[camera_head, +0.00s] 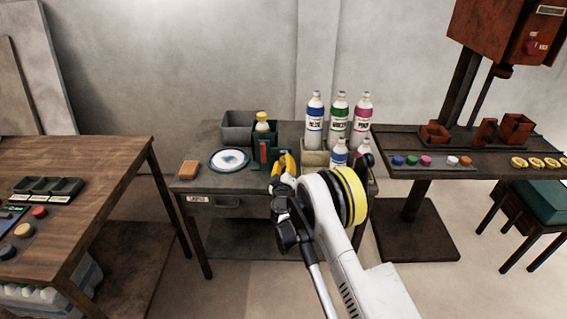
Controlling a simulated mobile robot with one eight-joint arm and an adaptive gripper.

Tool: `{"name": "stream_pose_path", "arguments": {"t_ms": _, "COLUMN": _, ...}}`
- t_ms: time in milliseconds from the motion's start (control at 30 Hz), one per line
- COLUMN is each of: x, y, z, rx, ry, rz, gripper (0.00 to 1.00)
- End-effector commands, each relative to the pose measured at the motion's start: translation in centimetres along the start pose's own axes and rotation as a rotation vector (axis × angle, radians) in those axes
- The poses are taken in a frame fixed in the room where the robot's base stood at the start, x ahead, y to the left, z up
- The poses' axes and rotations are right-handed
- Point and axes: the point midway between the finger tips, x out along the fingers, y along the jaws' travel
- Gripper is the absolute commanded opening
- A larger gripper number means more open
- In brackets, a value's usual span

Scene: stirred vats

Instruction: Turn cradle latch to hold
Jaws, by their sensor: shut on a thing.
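A green cradle (289,156) stands on the grey bench in the camera_head view. It has a red upright strip on its front, and a small bottle with a yellow cap (263,122) sits in it. My gripper (284,163), with yellow fingers, is at the right front of the cradle. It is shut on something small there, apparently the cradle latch. The fingers and arm hide the latch, so its position cannot be told.
Several labelled bottles (314,118) stand close right of the cradle. A wooden table (105,160) and dark press bench (460,148) flank the bench.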

Motion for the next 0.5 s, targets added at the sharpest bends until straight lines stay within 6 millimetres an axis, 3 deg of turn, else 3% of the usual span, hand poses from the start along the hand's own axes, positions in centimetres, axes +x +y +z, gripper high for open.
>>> {"name": "stream_pose_path", "arguments": {"t_ms": 33, "x": 0.04, "y": 0.0, "z": -0.09, "rx": 0.0, "ry": 0.001, "rz": -0.001, "gripper": 0.0}}
{"name": "stream_pose_path", "arguments": {"t_ms": 67, "x": 0.04, "y": 0.0, "z": -0.09, "rx": 0.0, "ry": 0.001, "rz": -0.001, "gripper": 0.39}}
{"name": "stream_pose_path", "arguments": {"t_ms": 100, "x": 0.03, "y": 0.0, "z": -0.08, "rx": 0.0, "ry": 0.001, "rz": -0.001, "gripper": 0.51}}
{"name": "stream_pose_path", "arguments": {"t_ms": 500, "x": -0.66, "y": -0.03, "z": -0.05, "rx": -0.001, "ry": 0.001, "rz": -0.001, "gripper": 0.53}}
